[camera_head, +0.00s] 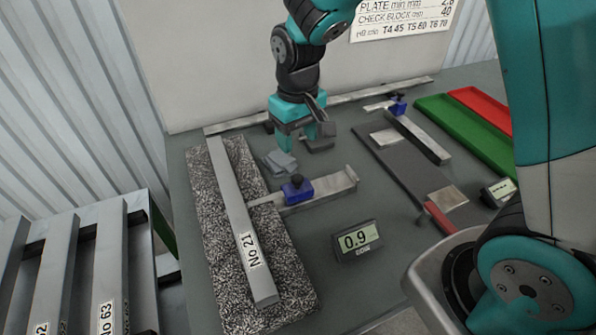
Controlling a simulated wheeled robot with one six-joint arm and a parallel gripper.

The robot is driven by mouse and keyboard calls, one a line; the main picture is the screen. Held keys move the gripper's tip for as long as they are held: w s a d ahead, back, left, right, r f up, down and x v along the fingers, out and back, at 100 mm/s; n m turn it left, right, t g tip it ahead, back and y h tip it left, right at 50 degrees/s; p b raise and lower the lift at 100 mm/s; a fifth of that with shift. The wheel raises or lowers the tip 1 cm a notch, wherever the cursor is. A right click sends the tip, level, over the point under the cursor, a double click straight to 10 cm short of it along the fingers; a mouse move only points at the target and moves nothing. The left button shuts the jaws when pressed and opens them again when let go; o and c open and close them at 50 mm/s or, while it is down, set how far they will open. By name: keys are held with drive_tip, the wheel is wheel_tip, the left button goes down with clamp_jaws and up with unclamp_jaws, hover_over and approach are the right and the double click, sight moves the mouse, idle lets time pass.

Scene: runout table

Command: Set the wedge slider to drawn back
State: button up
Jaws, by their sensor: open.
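A blue slider (297,189) with a black knob sits on a flat grey rail (330,188), near the rail's left end. The rail's left end meets the long grey bar marked No 21 (238,205), which lies on a speckled slab (285,265). A second blue slider (397,107) with a dark knob sits on another grey bar (420,138) further back right. I cannot tell from labels which one is the wedge slider. My gripper (304,142) is open and empty, pointing down above and behind the nearer slider, apart from it.
Small grey blocks (281,163) lie just below my gripper. A display (357,240) reading 0.9 stands in front of the rail. A dark plate (400,165), a green tray (465,135) and a red tray (485,108) lie right. A rack of bars (75,265) stands left.

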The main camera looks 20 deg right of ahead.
sight(298, 178)
wheel_tip(298, 178, down, 11)
drive_tip(key=shift+f+p, duration=0.2)
drive_tip(key=shift+p, duration=0.75)
